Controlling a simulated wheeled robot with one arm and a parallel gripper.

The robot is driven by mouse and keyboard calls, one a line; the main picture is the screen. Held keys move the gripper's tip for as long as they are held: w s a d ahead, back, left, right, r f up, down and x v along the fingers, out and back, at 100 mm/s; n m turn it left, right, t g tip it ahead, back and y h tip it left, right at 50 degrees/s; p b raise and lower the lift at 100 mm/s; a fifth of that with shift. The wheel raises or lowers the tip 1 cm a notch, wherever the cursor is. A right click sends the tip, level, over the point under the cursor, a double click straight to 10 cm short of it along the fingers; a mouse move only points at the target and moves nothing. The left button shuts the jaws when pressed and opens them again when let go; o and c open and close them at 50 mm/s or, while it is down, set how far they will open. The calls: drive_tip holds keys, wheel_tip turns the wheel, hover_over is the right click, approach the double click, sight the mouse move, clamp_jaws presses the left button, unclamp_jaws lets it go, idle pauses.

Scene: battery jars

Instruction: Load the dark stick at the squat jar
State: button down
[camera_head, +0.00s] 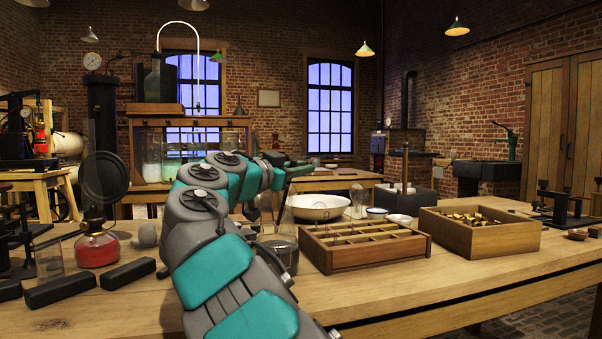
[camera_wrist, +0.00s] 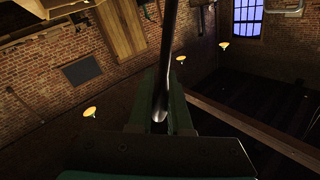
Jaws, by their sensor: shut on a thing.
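My gripper (camera_wrist: 161,112) is shut on a dark stick (camera_wrist: 168,50). In the wrist view the stick runs up from between the green fingers to the top edge, and its near end is rounded and shiny.
A compartmented wooden tray (camera_head: 362,258) and a wooden box of small pieces (camera_head: 481,238) stand to the right. A white bowl (camera_head: 318,214) is behind the tray. Dark bars (camera_head: 60,290) and a red lamp (camera_head: 97,250) are at left. The right front table is clear.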

wheel_tip(320, 180, up, 4)
drive_tip(key=shift+f+p, duration=0.1)
drive_tip(key=shift+p, duration=1.05)
drive_tip(key=shift+s, duration=0.1)
